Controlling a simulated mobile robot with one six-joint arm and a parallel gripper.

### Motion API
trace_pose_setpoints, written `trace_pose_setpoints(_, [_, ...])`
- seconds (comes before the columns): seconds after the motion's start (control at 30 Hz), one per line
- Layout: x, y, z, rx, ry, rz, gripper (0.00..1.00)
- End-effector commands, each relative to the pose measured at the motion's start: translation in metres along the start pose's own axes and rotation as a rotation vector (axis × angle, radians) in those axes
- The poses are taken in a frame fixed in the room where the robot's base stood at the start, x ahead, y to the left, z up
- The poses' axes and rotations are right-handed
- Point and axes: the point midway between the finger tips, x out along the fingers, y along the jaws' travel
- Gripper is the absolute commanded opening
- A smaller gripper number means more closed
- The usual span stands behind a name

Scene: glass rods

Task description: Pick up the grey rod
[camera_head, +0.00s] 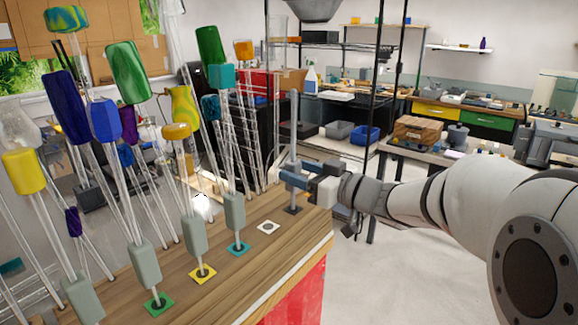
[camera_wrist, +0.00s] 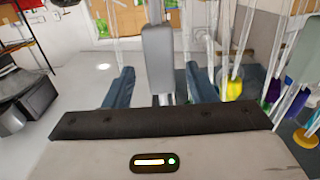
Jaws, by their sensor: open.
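The grey rod (camera_head: 294,115) stands upright at the right end of the wooden table, over a dark square marker (camera_head: 293,209). Its top looks plain grey. My gripper (camera_head: 298,177) reaches in from the right at the rod's lower part and hides some of it. In the wrist view a grey block-shaped grip (camera_wrist: 158,58) on the rod stands between the two blue-grey fingers of my gripper (camera_wrist: 160,88). There are gaps on both sides, so the fingers are open around it. I cannot tell from these frames whether anything touches.
Several glass rods with coloured tops stand left of the gripper. The wooden tabletop (camera_head: 255,265) carries green (camera_head: 158,303), yellow (camera_head: 203,273), teal (camera_head: 238,248) and white (camera_head: 268,227) square markers. Floor right of the table is clear. Shelves and benches stand behind.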

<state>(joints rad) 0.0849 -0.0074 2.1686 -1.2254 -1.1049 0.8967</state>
Motion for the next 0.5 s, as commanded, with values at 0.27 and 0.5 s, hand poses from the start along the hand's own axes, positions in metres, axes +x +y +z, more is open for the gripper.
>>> trace_pose_setpoints(0.27, [0.036, -0.001, 0.001, 0.002, -0.002, 0.0, 0.51])
trace_pose_setpoints(0.5, [0.037, 0.0, 0.001, 0.001, -0.001, 0.002, 0.51])
